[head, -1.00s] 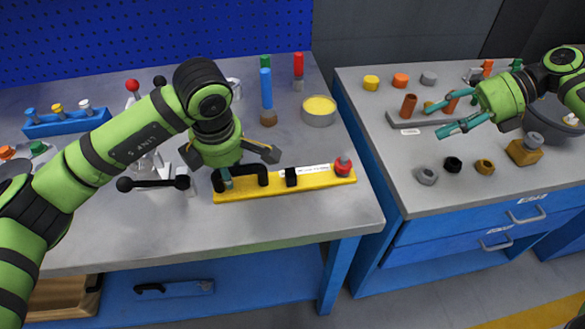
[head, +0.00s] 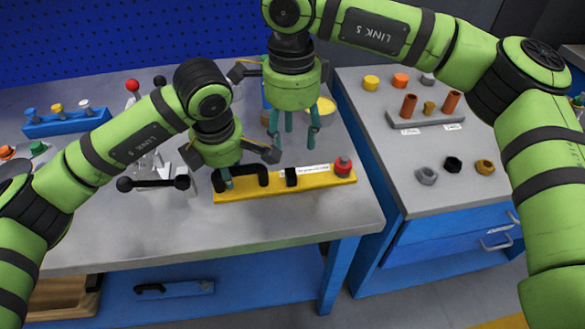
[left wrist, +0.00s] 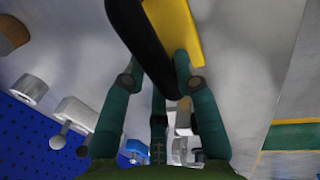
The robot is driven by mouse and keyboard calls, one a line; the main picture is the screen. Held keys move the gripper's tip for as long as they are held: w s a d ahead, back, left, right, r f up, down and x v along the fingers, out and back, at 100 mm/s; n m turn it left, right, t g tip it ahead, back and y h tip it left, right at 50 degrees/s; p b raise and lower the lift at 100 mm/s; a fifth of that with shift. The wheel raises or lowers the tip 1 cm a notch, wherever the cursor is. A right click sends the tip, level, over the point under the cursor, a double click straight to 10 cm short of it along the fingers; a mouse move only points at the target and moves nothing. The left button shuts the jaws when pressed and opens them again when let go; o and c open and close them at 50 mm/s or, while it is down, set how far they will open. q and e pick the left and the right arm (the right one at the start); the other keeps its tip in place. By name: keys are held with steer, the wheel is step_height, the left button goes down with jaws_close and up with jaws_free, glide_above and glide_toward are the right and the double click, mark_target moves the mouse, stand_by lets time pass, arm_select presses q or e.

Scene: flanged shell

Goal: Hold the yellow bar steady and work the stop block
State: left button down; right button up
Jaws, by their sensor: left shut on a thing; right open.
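The yellow bar (head: 320,182) lies on the grey bench near its front edge. It has a black handle (head: 262,175) at its left end, a black stop block (head: 291,178) near its middle and a red knob (head: 343,166) at its right end. My left gripper (head: 228,184) is shut on the black handle; the left wrist view shows the handle (left wrist: 140,35) between its fingers, with the yellow bar (left wrist: 180,30) beyond. My right gripper (head: 296,142) is open and empty, fingers pointing down, behind and above the stop block, apart from it. It partly hides things behind it.
A yellow-topped tin (head: 325,108) stands close to the right gripper's right side. A black-handled lever (head: 155,183) is left of the bar. A blue rack (head: 65,122) stands at the far left. The right-hand bench holds a peg tray (head: 428,118) and several nuts.

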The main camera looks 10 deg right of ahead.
mark_target(293, 172)
step_height(293, 172, down, 10)
stand_by(0.4)
